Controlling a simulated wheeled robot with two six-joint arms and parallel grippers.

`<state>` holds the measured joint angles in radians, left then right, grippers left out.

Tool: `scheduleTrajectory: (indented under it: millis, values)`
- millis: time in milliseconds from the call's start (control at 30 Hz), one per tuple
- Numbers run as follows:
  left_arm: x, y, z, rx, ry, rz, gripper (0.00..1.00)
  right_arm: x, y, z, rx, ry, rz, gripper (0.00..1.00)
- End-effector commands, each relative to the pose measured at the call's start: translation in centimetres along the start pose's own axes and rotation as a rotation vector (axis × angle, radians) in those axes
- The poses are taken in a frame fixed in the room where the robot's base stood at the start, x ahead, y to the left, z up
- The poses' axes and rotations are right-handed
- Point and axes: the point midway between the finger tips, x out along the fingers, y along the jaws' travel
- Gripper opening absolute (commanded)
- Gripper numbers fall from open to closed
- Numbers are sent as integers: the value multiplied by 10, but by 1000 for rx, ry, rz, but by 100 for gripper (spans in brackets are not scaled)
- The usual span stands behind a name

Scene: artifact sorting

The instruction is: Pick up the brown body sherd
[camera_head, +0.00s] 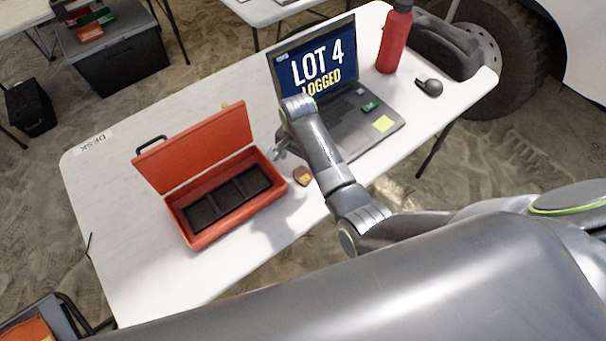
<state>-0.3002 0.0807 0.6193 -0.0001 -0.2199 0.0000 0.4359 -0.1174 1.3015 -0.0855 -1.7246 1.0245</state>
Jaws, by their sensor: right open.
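A small brown sherd (302,176) lies on the white desk, just right of the open orange case. It has a lighter patch on top. My right gripper (279,152) is above the desk between the case and the laptop, up and left of the sherd and apart from it. It is open, and its fingers are partly hidden by my own wrist. My left gripper is not in view.
The orange case (277,186) stands open with dark foam compartments that look empty. A laptop (368,133) reading "LOT 4 LOGGED" sits behind my right arm. A red bottle (394,40) and a dark mouse-like object (430,87) stand further right. The desk's left end (100,200) is clear.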

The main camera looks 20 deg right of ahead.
Motion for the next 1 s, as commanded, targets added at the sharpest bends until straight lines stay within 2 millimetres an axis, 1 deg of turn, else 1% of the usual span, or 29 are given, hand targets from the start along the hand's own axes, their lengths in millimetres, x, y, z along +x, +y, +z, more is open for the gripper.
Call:
scheduleTrajectory:
  millis: [33, 167, 267, 433, 500, 600, 700, 900, 967, 1000]
  values:
    - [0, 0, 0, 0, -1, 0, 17, 4, 0, 0, 0, -1, 1, 82]
    - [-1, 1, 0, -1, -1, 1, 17, 10, 1, 0, 0, 0, 0, 82]
    - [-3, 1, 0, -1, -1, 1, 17, 18, 3, -3, 0, -1, 3, 82]
    - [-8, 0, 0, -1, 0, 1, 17, 40, 8, -9, 1, 0, 4, 82]
    - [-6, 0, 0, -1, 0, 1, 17, 49, 7, -8, 0, -1, 2, 82]
    - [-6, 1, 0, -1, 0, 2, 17, 56, 6, -8, 0, 0, 1, 82]
    - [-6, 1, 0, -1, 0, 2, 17, 60, 6, -8, 0, 0, -1, 82]
    - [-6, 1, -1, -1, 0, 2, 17, 60, 6, -8, 1, 1, -1, 82]
    - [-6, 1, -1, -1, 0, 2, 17, 60, 6, -8, 0, 1, -1, 75]
    - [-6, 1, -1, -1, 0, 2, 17, 60, 6, -8, 0, 1, -1, 70]
